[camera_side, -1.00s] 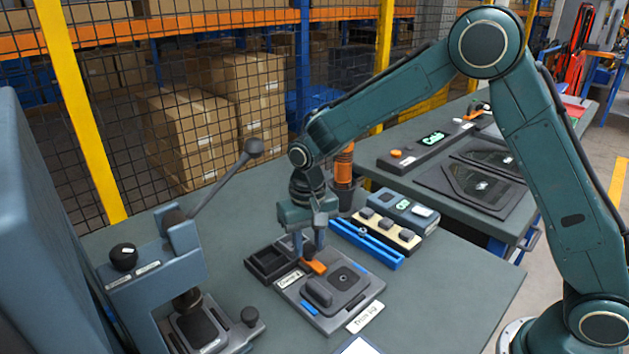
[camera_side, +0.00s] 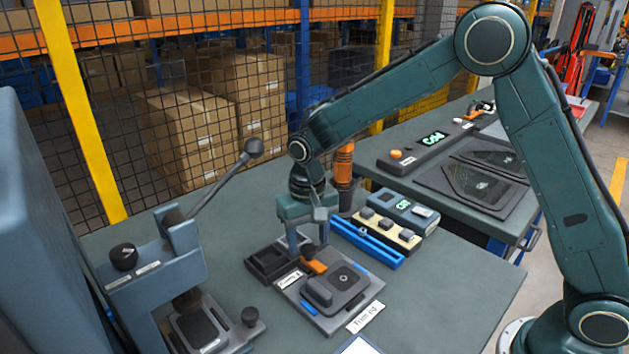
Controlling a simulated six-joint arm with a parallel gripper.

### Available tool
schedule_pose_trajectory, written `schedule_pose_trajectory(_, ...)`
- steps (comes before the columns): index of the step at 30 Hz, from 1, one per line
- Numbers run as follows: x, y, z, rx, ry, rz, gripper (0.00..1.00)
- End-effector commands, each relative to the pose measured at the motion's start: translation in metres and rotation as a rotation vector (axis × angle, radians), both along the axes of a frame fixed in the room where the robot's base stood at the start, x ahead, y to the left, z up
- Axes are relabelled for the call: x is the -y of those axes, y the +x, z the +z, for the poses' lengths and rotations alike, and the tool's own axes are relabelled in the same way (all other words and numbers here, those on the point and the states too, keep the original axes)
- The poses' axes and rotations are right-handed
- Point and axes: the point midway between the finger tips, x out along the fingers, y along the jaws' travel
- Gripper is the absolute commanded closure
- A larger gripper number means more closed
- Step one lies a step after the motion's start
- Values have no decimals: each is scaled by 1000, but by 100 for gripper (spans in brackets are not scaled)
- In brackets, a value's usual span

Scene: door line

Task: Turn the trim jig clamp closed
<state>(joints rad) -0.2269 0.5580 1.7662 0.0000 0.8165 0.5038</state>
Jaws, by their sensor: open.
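The trim jig (camera_side: 345,310) is a dark flat fixture on the bench, with a label at its front edge. Its clamp (camera_side: 314,267) is a short orange lever at the jig's back left, with a dark knob (camera_side: 308,251) standing at its rear end. My gripper (camera_side: 304,240) points down just above and behind the clamp, with its fingers apart. One finger shows to the left of the knob; the other is hard to make out. I cannot tell whether a finger touches the knob or the lever.
A dark open tray (camera_side: 268,264) sits left of the jig. A blue rail (camera_side: 366,243) and a beige block with dark buttons (camera_side: 387,229) lie to the right. A press with a long lever (camera_side: 225,182) stands at the left.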

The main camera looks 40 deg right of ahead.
Motion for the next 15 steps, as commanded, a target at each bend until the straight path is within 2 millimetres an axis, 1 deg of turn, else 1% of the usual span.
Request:
schedule_pose_trajectory(5, 0, 0, 22, 3, 0, 0, 47)
schedule_pose_trajectory(15, 0, 0, 80, 5, 1, -1, 47)
